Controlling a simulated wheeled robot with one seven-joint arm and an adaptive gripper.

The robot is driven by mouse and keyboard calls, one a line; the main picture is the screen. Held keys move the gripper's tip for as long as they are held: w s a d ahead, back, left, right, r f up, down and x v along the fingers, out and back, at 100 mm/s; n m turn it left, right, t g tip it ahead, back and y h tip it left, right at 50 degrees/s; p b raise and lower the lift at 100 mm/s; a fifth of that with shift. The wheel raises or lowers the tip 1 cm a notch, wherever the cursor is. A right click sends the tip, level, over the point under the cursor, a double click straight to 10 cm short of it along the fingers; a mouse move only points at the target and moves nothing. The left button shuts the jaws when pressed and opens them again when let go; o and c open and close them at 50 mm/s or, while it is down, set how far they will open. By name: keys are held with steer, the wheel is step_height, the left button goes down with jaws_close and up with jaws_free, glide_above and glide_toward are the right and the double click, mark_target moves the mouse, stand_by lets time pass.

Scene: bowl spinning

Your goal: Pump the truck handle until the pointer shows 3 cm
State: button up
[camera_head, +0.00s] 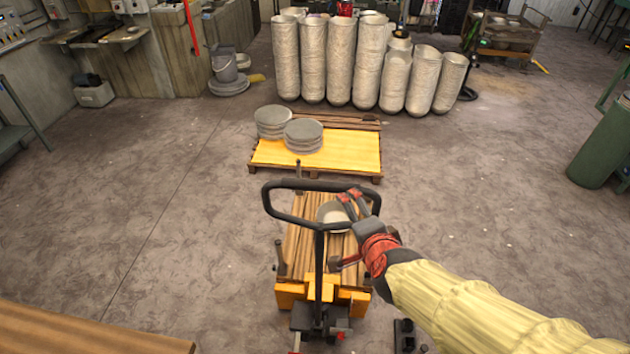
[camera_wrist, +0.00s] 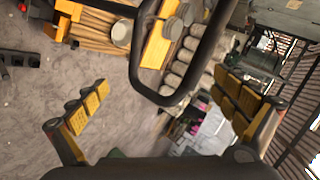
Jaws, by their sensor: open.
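The pallet truck's dark loop handle (camera_head: 320,187) stands upright in the middle of the head view, above the orange truck body (camera_head: 292,292). My gripper (camera_head: 349,203) is at the right side of the loop, its fingers overlapping it in the picture. In the wrist view the loop handle (camera_wrist: 178,98) crosses between the two yellow-padded fingers of my gripper (camera_wrist: 165,112), beyond their tips. The fingers are spread wide and nothing is held. Contact with the loop cannot be made out. No pointer or height scale can be made out.
Wooden boards and a round pale disc (camera_head: 333,214) lie over the truck. A yellow-topped pallet (camera_head: 345,153) with stacked grey discs (camera_head: 303,135) stands beyond it. Tall pale cylinders (camera_head: 340,60) line the back. A brown wooden surface (camera_head: 80,335) fills the lower left. Open floor lies on both sides.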

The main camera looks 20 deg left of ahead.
mark_target(320, 190)
steer(key=s+a+r+m+t+h+p, duration=0.3)
steer(key=a+r+m+p, duration=0.45)
steer(key=p, duration=0.75)
steer(key=shift+n+y, duration=0.5)
steer(key=shift+n, duration=0.05)
steer(key=b+x, duration=0.1)
steer(key=x, duration=0.3)
steer(key=f+b+x, duration=0.1)
steer(key=b+x, duration=0.1)
steer(key=x, duration=0.1)
steer(key=s+a+f+b+x, duration=0.1)
steer(key=x, duration=0.3)
steer(key=shift+w+a+f+b, duration=0.1)
steer(key=shift+w+b, duration=0.05)
steer(key=shift+b, duration=0.15)
steer(key=shift+r+b+x, duration=0.2)
steer(key=shift+b+x, duration=0.35)
steer(key=shift+x, duration=0.45)
steer(key=shift+c, duration=1.4)
steer(key=c, duration=2.2)
